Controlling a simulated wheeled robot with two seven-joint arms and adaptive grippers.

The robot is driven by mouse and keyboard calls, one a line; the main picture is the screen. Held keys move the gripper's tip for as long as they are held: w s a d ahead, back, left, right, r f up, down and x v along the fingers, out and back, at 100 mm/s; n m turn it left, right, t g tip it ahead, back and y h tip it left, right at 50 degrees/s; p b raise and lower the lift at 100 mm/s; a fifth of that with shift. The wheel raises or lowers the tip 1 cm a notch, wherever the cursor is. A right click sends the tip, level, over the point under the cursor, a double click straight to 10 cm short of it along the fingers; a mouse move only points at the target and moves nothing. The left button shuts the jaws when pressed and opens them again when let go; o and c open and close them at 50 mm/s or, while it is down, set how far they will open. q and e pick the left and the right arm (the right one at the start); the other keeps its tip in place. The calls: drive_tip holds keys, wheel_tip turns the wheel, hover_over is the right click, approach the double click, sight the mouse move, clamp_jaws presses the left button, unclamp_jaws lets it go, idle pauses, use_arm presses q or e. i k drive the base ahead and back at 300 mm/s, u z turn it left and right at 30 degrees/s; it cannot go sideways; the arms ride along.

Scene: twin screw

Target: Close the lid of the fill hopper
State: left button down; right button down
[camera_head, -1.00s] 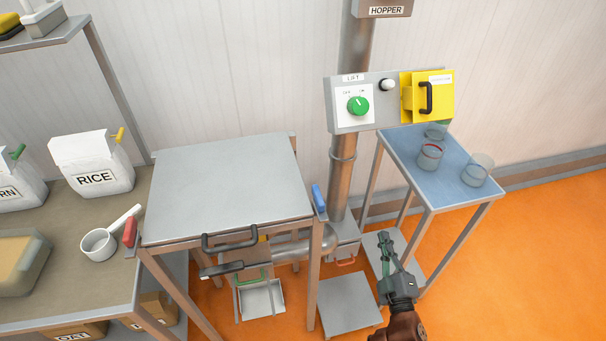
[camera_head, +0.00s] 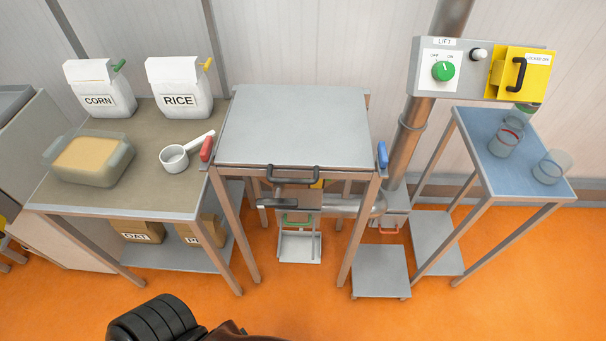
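The fill hopper's lid (camera_head: 296,127) is a flat grey panel with a black handle (camera_head: 292,176) on its front edge. It lies level on top of the hopper frame (camera_head: 361,222) and looks shut. A red grip (camera_head: 206,148) is at its left side and a blue grip (camera_head: 382,155) at its right. Another dark handle (camera_head: 285,204) sits below the front edge. Neither of my grippers is in view. Only a dark ribbed part and a brown part of my own body show at the bottom edge.
A table with a corn bag (camera_head: 98,88), a rice bag (camera_head: 179,87), a tub (camera_head: 88,160) and a scoop (camera_head: 175,158) stands left. A control box (camera_head: 465,70) with a green knob and a blue table (camera_head: 497,152) with jars stand right. Orange floor in front is open.

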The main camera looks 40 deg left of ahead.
sight(316, 127)
drive_tip(key=z, duration=1.55)
drive_tip(key=i, duration=0.75)
drive_tip(key=u, duration=3.55)
